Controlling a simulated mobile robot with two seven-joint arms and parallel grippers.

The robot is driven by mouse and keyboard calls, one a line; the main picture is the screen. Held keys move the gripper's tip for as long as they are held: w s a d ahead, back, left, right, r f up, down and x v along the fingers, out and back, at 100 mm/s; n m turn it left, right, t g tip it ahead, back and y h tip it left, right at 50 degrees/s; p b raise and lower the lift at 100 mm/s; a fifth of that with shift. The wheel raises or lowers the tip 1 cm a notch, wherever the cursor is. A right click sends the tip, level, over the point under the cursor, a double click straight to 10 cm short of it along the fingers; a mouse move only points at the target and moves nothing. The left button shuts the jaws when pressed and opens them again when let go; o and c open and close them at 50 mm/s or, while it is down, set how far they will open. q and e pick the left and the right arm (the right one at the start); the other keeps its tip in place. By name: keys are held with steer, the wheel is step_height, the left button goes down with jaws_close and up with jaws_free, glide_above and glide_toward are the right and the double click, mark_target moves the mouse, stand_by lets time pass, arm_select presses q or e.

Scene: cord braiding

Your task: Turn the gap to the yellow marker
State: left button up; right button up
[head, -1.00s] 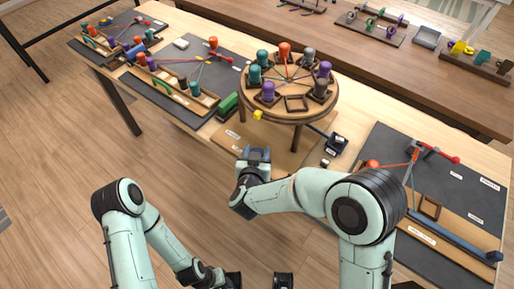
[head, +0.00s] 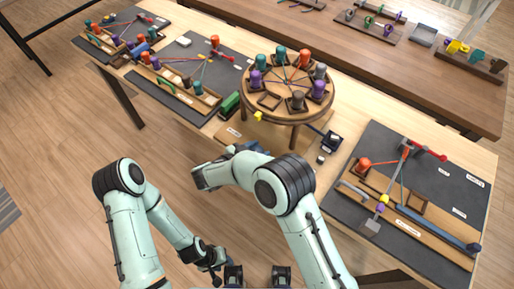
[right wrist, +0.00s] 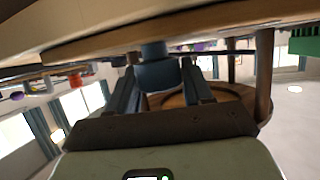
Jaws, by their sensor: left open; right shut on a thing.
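A round wooden braiding disc (head: 284,121) carries several teal, orange, grey and purple bobbins in square holders, with cords running to its middle. Its one empty holder, the gap (head: 268,102), is at the front left. The yellow marker (head: 257,116) sits at the disc's edge, just outside the gap and roughly in line with it. My right gripper (head: 238,150) is low in front of the disc, mostly hidden by my arm. In the right wrist view, its fingers are shut on a dark blue knob (right wrist: 157,74) under the wood. My left gripper (head: 258,276) is open and empty at the bottom.
A green block (head: 230,104) lies left of the disc and a small dark device (head: 331,139) right of it. A dark mat (head: 452,158) with a cord frame is at the right. Boards with bobbins fill the left. Disc legs stand near my right gripper.

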arm_select(q)
steer(key=shift+r, duration=0.15)
arm_select(e)
steer(key=shift+r, duration=0.1)
steer(key=o, duration=1)
steer(key=shift+c, duration=0.2)
